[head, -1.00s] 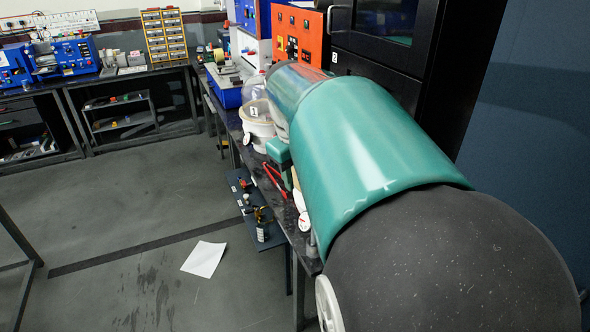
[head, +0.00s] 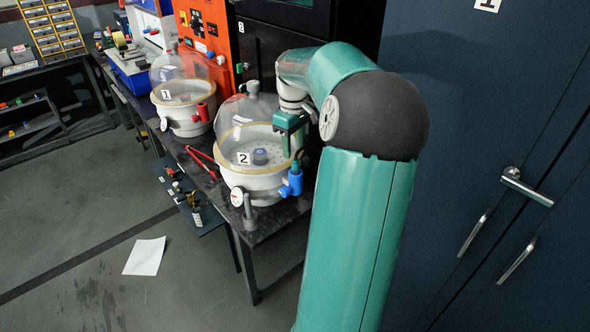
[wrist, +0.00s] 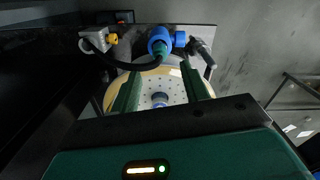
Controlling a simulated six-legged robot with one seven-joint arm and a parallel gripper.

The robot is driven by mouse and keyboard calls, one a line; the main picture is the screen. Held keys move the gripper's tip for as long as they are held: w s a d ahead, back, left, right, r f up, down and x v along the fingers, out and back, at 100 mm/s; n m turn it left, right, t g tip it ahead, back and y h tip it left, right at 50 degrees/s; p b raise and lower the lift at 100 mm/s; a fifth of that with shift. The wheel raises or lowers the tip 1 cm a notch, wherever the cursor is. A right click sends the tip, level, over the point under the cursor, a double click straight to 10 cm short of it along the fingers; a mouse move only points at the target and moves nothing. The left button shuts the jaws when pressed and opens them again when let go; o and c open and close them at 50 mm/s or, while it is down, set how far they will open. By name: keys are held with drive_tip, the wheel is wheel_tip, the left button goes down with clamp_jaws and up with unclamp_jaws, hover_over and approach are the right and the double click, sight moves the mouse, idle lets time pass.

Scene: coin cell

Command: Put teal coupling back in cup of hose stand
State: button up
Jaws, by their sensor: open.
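My gripper (head: 291,148) is open and points down beside bell jar 2 (head: 245,125). In the wrist view its two green fingers (wrist: 161,72) are apart with nothing held between them. A small teal piece, which looks like the coupling (wrist: 158,49), sits at the blue valve (wrist: 160,37) just beyond the fingertips, where a black hose (wrist: 127,65) ends. The blue valve also shows on the front right of the base in the head view (head: 292,184). A grey post, probably the hose stand (head: 249,213), stands at the table's front edge; its cup's inside cannot be made out.
Bell jar 1 (head: 178,80) stands farther back on the dark table (head: 270,222). Red tongs (head: 201,158) lie between the jars. Dark blue cabinets (head: 480,130) rise on the right. The floor (head: 80,220) on the left is open, with a white sheet (head: 145,256).

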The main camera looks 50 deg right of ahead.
sight(296, 160)
drive_tip(key=shift+s+f, duration=0.2)
drive_tip(key=shift+f, duration=1.35)
drive_tip(key=shift+s+f, duration=0.15)
drive_tip(key=shift+f, duration=1.4)
clamp_jaws()
drive_tip(key=shift+r, duration=0.1)
